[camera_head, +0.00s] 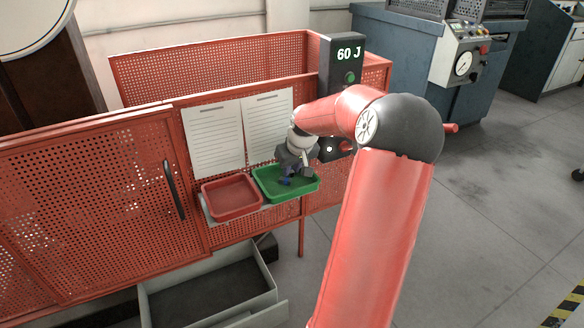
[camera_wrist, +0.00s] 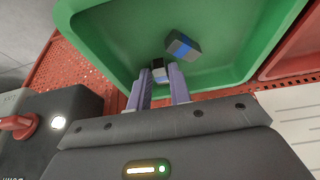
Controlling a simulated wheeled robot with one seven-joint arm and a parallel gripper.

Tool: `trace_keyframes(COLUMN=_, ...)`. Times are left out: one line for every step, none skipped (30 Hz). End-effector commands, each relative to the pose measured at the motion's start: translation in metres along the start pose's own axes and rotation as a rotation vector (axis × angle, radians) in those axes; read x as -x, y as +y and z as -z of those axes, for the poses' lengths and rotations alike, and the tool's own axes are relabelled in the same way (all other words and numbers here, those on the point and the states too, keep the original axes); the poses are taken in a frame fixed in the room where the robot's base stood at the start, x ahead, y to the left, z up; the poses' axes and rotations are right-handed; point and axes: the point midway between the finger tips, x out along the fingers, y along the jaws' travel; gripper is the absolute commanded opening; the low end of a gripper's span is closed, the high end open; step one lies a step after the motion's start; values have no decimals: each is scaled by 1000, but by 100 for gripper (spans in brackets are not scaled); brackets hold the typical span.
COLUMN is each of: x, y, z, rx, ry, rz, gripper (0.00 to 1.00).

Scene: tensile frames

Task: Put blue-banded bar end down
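My gripper (camera_wrist: 159,78) points down into the green tray (camera_wrist: 110,32). A second grey bar piece with a blue band (camera_wrist: 182,45) lies on the tray floor just beyond the right finger. In the head view, my gripper (camera_head: 291,172) is over the green tray (camera_head: 300,194), and blue shows below it. Whether the held piece touches the floor is unclear.
A red tray (camera_head: 232,197) sits left of the green one, on the red perforated guard (camera_head: 90,190). A dark post with a "60 J" display (camera_head: 341,65) stands behind. A dark box with a red knob (camera_wrist: 18,122) is close to my gripper. A grey bin (camera_head: 210,290) is below.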

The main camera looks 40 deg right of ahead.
Motion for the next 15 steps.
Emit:
trace_keyframes(x=0, y=0, z=0, rx=0, ry=0, rz=0, gripper=27)
trace_keyframes(x=0, y=0, z=0, rx=0, ry=0, rz=0, gripper=31)
trace_keyframes(x=0, y=0, z=0, rx=0, ry=0, rz=0, gripper=36)
trace_keyframes(x=0, y=0, z=0, rx=0, ry=0, rz=0, gripper=36)
trace_keyframes(x=0, y=0, z=0, rx=0, ry=0, rz=0, gripper=36)
trace_keyframes(x=0, y=0, z=0, rx=0, ry=0, rz=0, gripper=36)
trace_keyframes(x=0, y=0, z=0, rx=0, ry=0, rz=0, gripper=36)
trace_keyframes(x=0, y=0, z=0, rx=0, ry=0, rz=0, gripper=36)
trace_keyframes(x=0, y=0, z=0, rx=0, ry=0, rz=0, gripper=36)
trace_keyframes(x=0, y=0, z=0, rx=0, ry=0, rz=0, gripper=36)
trace_keyframes(x=1, y=0, z=0, rx=0, ry=0, rz=0, gripper=36)
trace_keyframes(x=2, y=0, z=1, rx=0, ry=0, rz=0, gripper=36)
trace_keyframes(x=4, y=0, z=1, rx=0, ry=0, rz=0, gripper=36)
trace_keyframes(x=6, y=0, z=1, rx=0, ry=0, rz=-1, gripper=36)
trace_keyframes(x=11, y=1, z=1, rx=0, ry=1, rz=-2, gripper=36)
